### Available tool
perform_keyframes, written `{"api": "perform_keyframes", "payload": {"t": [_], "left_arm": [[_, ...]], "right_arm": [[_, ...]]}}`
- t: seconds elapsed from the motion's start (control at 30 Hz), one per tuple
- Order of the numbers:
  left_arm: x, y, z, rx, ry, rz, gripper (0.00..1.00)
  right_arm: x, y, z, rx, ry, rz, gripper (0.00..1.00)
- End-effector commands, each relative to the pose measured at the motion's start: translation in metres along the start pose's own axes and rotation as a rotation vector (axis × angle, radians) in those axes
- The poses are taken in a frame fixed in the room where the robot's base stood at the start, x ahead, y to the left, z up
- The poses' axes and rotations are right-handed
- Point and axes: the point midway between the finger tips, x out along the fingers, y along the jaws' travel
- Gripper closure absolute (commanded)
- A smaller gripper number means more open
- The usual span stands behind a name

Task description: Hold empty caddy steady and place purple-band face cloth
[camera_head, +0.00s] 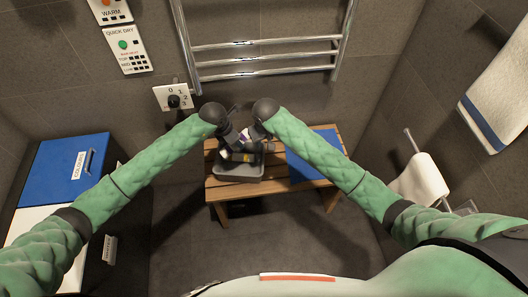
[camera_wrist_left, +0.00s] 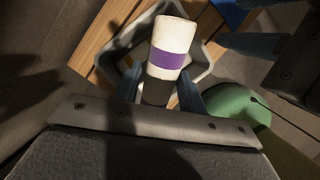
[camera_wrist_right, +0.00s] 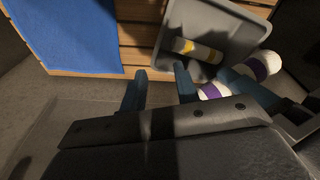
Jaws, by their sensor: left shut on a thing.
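The grey caddy (camera_head: 240,174) sits on the wooden bench; a rolled white cloth with a yellow band (camera_wrist_right: 197,50) lies inside it. My left gripper (camera_wrist_left: 161,85) is shut on the rolled white purple-band face cloth (camera_wrist_left: 172,58). In the right wrist view this purple-band face cloth (camera_wrist_right: 247,72) is at the caddy's near right side, partly hidden by the left fingers. My right gripper (camera_wrist_right: 160,78) is open, its fingers apart by the caddy's near left corner. I cannot tell whether they touch the caddy wall. In the head view both grippers overlap above the caddy.
A blue mat (camera_head: 313,155) covers the bench's right part. A chrome towel rack (camera_head: 262,58) is on the wall behind. A blue-lidded box (camera_head: 62,168) stands at left. White towels hang at right. The two grippers are close together, with little room between them.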

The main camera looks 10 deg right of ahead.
Motion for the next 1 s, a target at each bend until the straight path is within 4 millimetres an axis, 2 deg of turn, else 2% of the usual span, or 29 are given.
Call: {"api": "perform_keyframes", "payload": {"t": [0.03, 0.1, 0.2, 0.43, 0.67, 0.77, 1.0], "left_arm": [[0.0, 0.0, 0.0, 0.0, 0.0, 0.0, 0.81], [0.0, 0.0, 0.0, 0.0, 0.0, 0.0, 0.81], [0.0, 0.0, 0.0, 0.0, 0.0, 0.0, 0.81], [0.0, 0.0, 0.0, 0.0, 0.0, 0.0, 0.81], [0.0, 0.0, 0.0, 0.0, 0.0, 0.0, 0.81], [0.0, 0.0, 0.0, 0.0, 0.0, 0.0, 0.81], [0.0, 0.0, 0.0, 0.0, 0.0, 0.0, 0.81]], "right_arm": [[0.02, -0.001, 0.009, 0.051, -0.045, -0.01, 0.69], [0.04, -0.003, 0.018, 0.144, -0.094, -0.029, 0.69], [0.054, -0.003, 0.023, 0.275, -0.135, -0.053, 0.69], [0.055, -0.009, 0.023, 0.476, -0.15, -0.072, 0.69], [0.059, -0.01, 0.024, 0.54, -0.152, -0.068, 0.69], [0.068, -0.011, 0.025, 0.541, -0.152, -0.068, 0.69], [0.104, -0.015, 0.029, 0.54, -0.152, -0.068, 0.69]]}}
